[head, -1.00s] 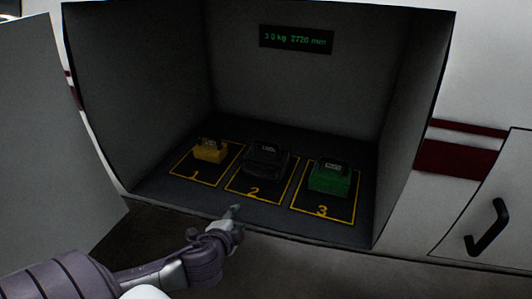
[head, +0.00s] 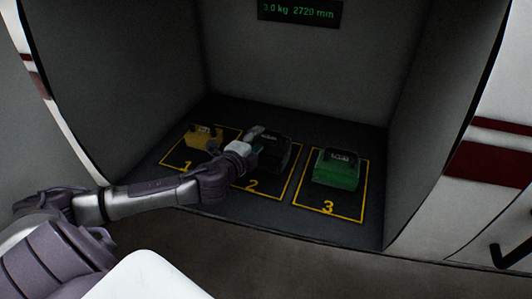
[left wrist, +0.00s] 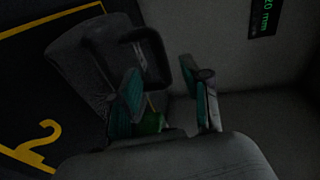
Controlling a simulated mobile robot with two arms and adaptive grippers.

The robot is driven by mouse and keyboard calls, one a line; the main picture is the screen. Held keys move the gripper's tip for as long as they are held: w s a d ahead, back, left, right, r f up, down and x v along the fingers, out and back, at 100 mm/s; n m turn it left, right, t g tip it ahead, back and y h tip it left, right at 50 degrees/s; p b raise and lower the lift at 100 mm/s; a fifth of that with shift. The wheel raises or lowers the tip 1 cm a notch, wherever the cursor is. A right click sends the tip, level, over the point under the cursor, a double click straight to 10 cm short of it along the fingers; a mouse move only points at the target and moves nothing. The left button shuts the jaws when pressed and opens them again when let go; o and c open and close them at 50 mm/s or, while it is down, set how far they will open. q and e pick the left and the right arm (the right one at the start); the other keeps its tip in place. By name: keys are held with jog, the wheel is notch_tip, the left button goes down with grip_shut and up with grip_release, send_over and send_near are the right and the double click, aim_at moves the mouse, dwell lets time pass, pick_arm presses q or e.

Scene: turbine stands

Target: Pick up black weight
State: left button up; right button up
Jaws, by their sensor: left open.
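The black weight (head: 278,153) sits on the square marked 2, in the middle of the compartment floor. My left gripper (head: 256,146) is open at its left side and hides part of it. In the left wrist view, the weight's dark body (left wrist: 88,65) and its loop handle (left wrist: 158,62) show just beyond the fingers (left wrist: 168,95). One fingertip overlaps the handle in the picture; I cannot tell if it touches. No weight is held. My right gripper is not in view.
A yellow weight (head: 204,138) stands on square 1 to the left, close to my arm. A green weight (head: 337,169) stands on square 3 to the right. Compartment walls close in the left, right and back. A display (head: 299,12) is on the back wall.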

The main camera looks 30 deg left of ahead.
aim_at(266, 130)
pick_arm(q)
jog(key=shift+x, duration=0.8)
jog(key=b+x, duration=0.1)
jog(key=x, duration=0.2)
jog(key=shift+w+d, duration=0.1)
jog(key=shift+w, duration=0.2)
jog(key=shift+w+f, duration=0.1)
jog(key=shift+w, duration=0.3)
grip_shut()
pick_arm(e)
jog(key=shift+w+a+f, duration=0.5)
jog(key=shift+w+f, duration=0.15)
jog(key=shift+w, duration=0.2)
pick_arm(q)
jog(key=shift+r, duration=0.35)
